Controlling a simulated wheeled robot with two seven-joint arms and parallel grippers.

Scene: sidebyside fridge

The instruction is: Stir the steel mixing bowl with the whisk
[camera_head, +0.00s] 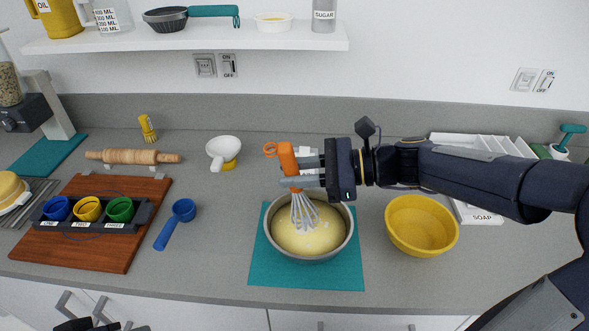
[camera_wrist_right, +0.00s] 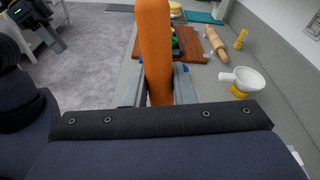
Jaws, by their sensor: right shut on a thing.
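The steel mixing bowl (camera_head: 349,240) stands on a teal mat (camera_head: 262,277) and holds a pale yellow mass. The whisk (camera_head: 288,158) has an orange handle and grey wires. My right gripper (camera_head: 298,168) is shut on its handle above the bowl's back rim. The handle also shows between the fingers in the right wrist view (camera_wrist_right: 155,50). The wires point down inside the bowl's outline, at the back left of the yellow mass; I cannot tell how deep they reach. Only dark parts of my left gripper (camera_head: 88,325) show at the bottom left edge.
A yellow bowl (camera_head: 421,226) stands right of the steel bowl, under my right arm. A blue scoop (camera_head: 175,224) and a wooden board (camera_head: 75,257) with coloured cups lie left. A white funnel (camera_head: 223,152) stands behind left. A shelf (camera_head: 185,38) hangs above.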

